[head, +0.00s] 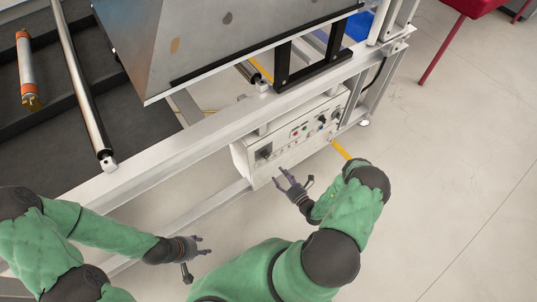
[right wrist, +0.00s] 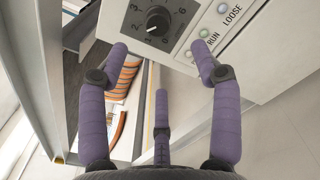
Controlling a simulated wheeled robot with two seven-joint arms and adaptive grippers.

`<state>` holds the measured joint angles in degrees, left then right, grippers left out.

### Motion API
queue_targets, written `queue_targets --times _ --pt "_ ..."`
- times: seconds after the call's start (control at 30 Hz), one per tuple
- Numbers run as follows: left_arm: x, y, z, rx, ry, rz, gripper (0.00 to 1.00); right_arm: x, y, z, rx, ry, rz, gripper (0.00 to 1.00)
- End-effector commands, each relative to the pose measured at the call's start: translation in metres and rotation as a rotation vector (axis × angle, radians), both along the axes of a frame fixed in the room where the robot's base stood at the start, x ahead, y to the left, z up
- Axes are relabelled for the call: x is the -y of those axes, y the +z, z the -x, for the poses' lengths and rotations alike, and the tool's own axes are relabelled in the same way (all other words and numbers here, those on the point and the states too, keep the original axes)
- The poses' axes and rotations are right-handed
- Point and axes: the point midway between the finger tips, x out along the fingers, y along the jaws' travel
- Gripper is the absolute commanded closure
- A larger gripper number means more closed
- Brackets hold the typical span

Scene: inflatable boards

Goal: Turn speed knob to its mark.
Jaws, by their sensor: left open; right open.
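The speed knob (right wrist: 158,19) is a black knob on a dark dial plate with white numerals, at the top of the right wrist view. In the head view a dark knob (head: 264,153) sits at the left end of the white control box (head: 287,152). A small pale line shows on the knob; which numeral it points to is hard to tell. My right gripper (right wrist: 160,51) is open and empty, its purple fingers spread below the dial, apart from the knob. In the head view it (head: 290,183) is just below the box. My left gripper (head: 196,246) is open and empty, lower left.
Buttons marked RUN (right wrist: 203,33) and LOOSE (right wrist: 223,8) sit right of the dial. The box hangs under a pale metal frame rail (head: 205,133). A large grey metal housing (head: 215,40) stands above. Bare floor (head: 440,160) lies to the right.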

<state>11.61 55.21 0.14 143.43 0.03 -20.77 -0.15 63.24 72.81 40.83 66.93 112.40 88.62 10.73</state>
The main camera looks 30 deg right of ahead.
Motion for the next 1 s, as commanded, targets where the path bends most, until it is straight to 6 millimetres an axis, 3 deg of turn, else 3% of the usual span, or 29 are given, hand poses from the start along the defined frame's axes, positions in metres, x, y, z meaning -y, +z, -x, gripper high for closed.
queue_targets --times 0.1,0.33,0.57,1.0 --pt "0.0 0.02 0.0 0.0 0.0 0.0 0.52 0.0 0.005 -0.002 0.02 -0.001 0.254 0.35" --pt "0.0 0.034 0.0 0.0 0.0 0.0 0.52 0.0 0.003 -0.004 0.046 -0.003 0.57 0.35" --pt "0.0 0.032 0.0 0.0 0.0 0.0 0.52 -0.001 0.001 -0.014 0.054 0.0 0.634 0.35" --pt "0.0 0.015 0.0 0.0 0.0 0.0 0.52 -0.008 0.0 -0.086 0.053 0.0 0.63 0.35"
